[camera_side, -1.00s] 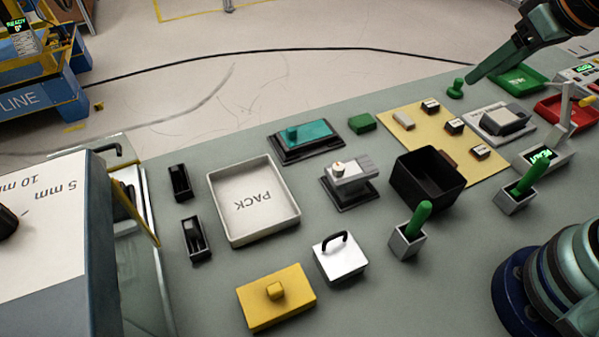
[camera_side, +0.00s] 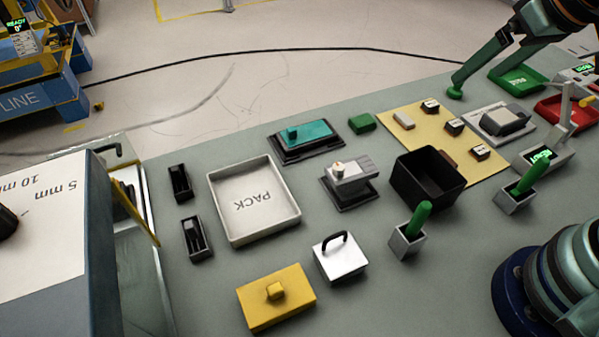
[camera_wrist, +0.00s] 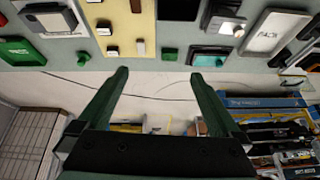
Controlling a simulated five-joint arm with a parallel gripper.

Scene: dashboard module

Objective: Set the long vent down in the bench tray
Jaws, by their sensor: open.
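My gripper (camera_side: 474,80) is at the far right edge of the bench in the side view, open with nothing between its fingers. In the wrist view its two dark green fingers (camera_wrist: 158,76) stand wide apart over pale floor beyond the bench edge. In the side view one fingertip overlaps a small green knob (camera_side: 455,94); I cannot tell whether they touch. Two black slotted pieces (camera_side: 180,182) (camera_side: 196,238) lie at the left of the bench; I cannot tell whether either is the long vent. A white tray marked PACK (camera_side: 292,216) stands right of them, empty.
A black open box (camera_side: 412,194) stands mid-bench beside a yellow mat (camera_side: 398,121) with small blocks. A green tray (camera_side: 519,80) and a red tray (camera_side: 570,113) are at the right. Green-handled tools (camera_side: 524,182) (camera_side: 416,220) stand upright in holders.

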